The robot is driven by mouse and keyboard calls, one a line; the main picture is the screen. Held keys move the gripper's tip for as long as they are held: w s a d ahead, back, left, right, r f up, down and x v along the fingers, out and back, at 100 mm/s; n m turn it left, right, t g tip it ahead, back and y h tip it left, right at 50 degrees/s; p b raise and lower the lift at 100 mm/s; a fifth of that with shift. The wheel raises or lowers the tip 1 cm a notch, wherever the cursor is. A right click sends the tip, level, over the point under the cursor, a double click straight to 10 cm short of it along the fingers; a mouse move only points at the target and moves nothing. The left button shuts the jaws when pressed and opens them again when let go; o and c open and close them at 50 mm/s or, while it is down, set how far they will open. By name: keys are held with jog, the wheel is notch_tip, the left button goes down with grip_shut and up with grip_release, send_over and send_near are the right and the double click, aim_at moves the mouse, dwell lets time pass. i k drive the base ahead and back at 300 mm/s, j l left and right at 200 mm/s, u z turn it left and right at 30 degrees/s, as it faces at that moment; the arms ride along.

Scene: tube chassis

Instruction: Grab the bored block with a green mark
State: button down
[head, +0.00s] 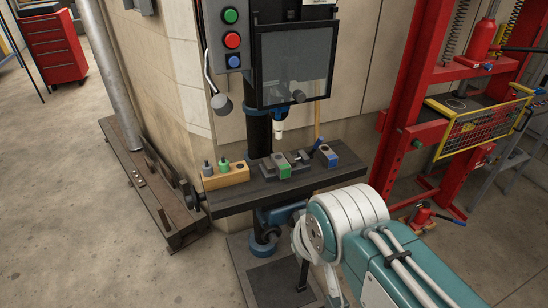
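A small grey block with a green mark (282,167) sits on the dark drill press table (225,203), near its middle. It is beside or against a dark vise-like piece (298,160); I cannot tell whether it is clamped. Its bore is too small to make out clearly. A similar block with a blue mark (328,161) stands to its right, with a dark hole in its top. My arm reaches in from the lower right, in front of the table. My gripper does not show in this view.
A wooden holder (226,178) with a grey and a green peg stands at the table's left. The drill chuck (279,125) and clear guard (295,62) hang above the blocks. A blue-tipped handle (319,142) rises near the blue-marked block. A red press frame (400,110) stands right.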

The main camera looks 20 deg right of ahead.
aim_at(283, 170)
jog(key=i+j+z, duration=0.15)
jog(key=j+z, duration=0.15)
jog(key=z, duration=0.15)
jog(key=i+j+z, duration=0.15)
jog(key=j+z, duration=0.5)
jog(key=z, duration=0.2)
jog(key=i+j, duration=0.1)
jog(key=j, duration=0.5)
jog(key=j+z, duration=0.1)
jog(key=j, duration=0.5)
jog(key=i, duration=0.05)
